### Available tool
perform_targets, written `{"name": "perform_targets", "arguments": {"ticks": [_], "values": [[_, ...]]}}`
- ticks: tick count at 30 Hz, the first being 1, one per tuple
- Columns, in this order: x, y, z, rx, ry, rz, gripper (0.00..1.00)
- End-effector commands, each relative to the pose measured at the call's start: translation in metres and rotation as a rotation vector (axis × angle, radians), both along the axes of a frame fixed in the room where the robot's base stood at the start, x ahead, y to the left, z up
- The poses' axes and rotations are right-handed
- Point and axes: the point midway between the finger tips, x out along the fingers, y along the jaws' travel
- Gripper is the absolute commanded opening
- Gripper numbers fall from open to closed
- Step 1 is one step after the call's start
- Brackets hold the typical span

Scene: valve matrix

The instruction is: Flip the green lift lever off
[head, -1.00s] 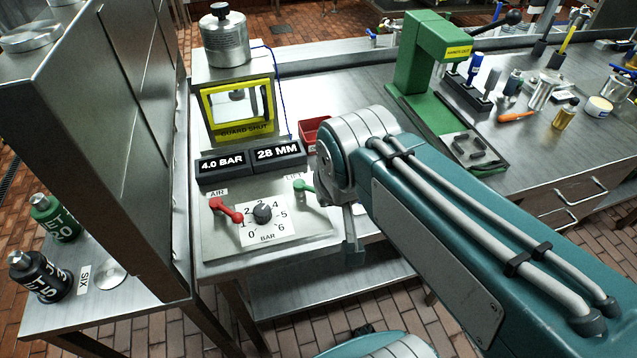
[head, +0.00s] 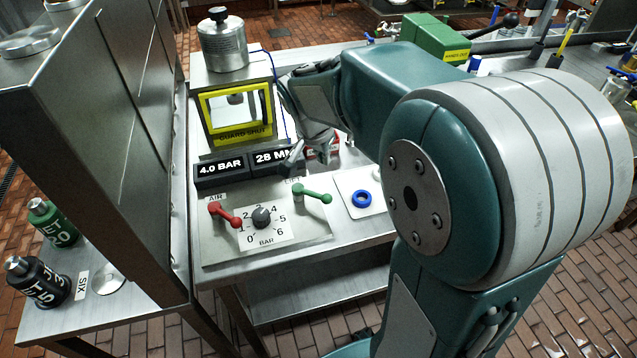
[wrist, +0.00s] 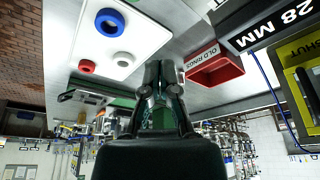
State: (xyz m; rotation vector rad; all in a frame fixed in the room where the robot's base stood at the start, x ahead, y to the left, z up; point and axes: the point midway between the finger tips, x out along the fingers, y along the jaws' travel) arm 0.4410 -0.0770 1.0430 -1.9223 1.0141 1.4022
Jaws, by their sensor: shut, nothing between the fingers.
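The green lift lever (head: 313,195) is on the control panel, right of the dial, beside a partly hidden "LIFT" label. Its arm points to the right and slightly toward the front, with the round knob at its right end. My gripper (head: 297,154) is shut and empty. In the head view it shows behind the lever, by the right end of the "28 MM" display, apart from the lever. The wrist view shows my gripper (wrist: 160,70) with its fingers together; the lever is not visible there.
The red air lever (head: 225,214) and pressure dial (head: 262,216) sit left of the green lever. A white plate with a blue ring (head: 362,199) lies to its right. The red "OLD RINGS" tray (wrist: 216,71) is near my gripper. The yellow-framed guard (head: 236,112) stands behind the displays.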

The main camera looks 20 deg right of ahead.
Motion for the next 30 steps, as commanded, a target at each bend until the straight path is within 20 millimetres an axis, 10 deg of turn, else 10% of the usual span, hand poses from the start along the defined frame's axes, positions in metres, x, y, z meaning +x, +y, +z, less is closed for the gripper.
{"name": "perform_targets", "arguments": {"ticks": [11,30], "values": [[0.001,-0.001,-0.004,0.0,0.001,-0.001,0.0],[0.017,-0.026,-0.099,0.001,0.004,-0.002,0.0]]}}
